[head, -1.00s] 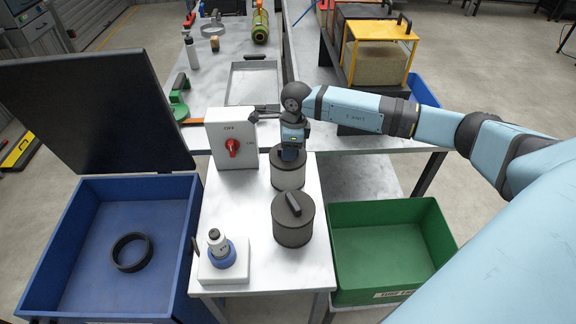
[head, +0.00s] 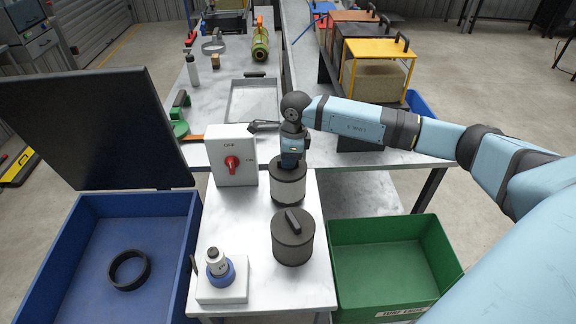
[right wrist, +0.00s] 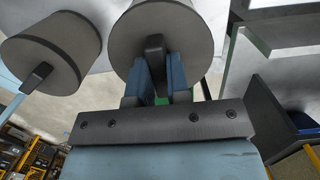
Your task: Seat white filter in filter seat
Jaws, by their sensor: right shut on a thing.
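My right gripper (head: 292,160) is shut on the black handle of the rear dark grey canister (head: 288,188), which is upright on the white bench behind a similar front canister (head: 293,240). In the right wrist view the handle (right wrist: 155,52) sits between the two blue fingers, and the other canister (right wrist: 52,48) is to the left. My left gripper is not in view.
A switch box (head: 232,172) with a red knob stands close left of the held canister. A blue bin (head: 85,290) with a black ring (head: 128,270) is at left, a green bin (head: 390,260) at right. A metal tray (head: 253,100) lies behind.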

